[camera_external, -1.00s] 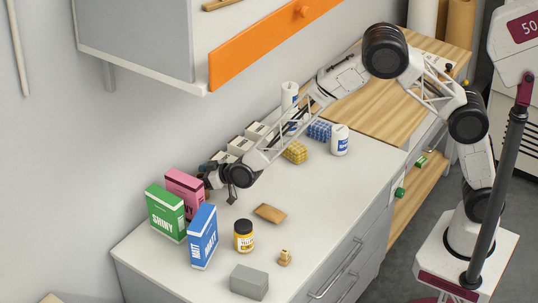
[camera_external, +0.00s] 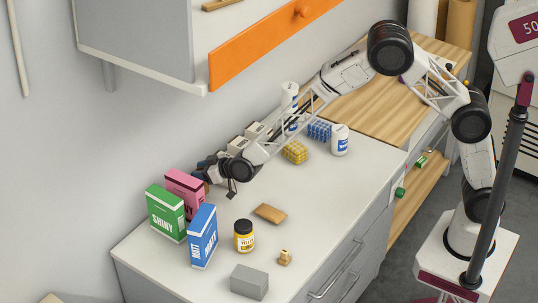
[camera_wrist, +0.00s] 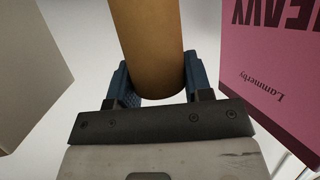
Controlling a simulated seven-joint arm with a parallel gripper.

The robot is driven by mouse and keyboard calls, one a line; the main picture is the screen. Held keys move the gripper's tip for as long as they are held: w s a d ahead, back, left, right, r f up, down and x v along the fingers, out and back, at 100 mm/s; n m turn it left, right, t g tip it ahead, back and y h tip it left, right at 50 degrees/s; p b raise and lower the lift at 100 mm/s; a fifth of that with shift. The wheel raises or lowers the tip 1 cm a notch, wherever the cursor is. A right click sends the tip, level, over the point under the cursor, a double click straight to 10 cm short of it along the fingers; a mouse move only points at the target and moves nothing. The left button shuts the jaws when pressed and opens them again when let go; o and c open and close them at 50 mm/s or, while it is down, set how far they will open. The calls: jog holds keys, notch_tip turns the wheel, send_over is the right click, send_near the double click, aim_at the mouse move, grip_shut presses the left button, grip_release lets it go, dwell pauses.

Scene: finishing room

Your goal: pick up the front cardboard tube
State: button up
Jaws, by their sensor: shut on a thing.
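A brown cardboard tube (camera_wrist: 148,38) stands between the blue fingers of my gripper (camera_wrist: 163,84) in the wrist view. My gripper is shut on it, with one finger on each side. In the external view my gripper (camera_external: 205,174) is at the back of the white counter, beside the pink box. The held tube is mostly hidden there behind the wrist, so its clearance from the counter cannot be told.
A pink box (camera_wrist: 275,75) is close on the right in the wrist view; a pale box (camera_wrist: 28,65) is on the left. Green (camera_external: 165,213) and blue (camera_external: 203,237) boxes, a yellow jar (camera_external: 243,236), a sponge-like piece (camera_external: 270,213) and a grey block (camera_external: 249,282) are on the counter (camera_external: 325,195).

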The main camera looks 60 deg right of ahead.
jog(key=shift+r, duration=0.75)
jog(key=s+d, duration=0.3)
jog(key=s, duration=0.4)
jog(key=s+d+r, duration=0.1)
jog(key=s+d, duration=0.2)
jog(key=s, duration=0.4)
jog(key=shift+s+d, duration=0.25)
jog(key=shift+d, duration=0.15)
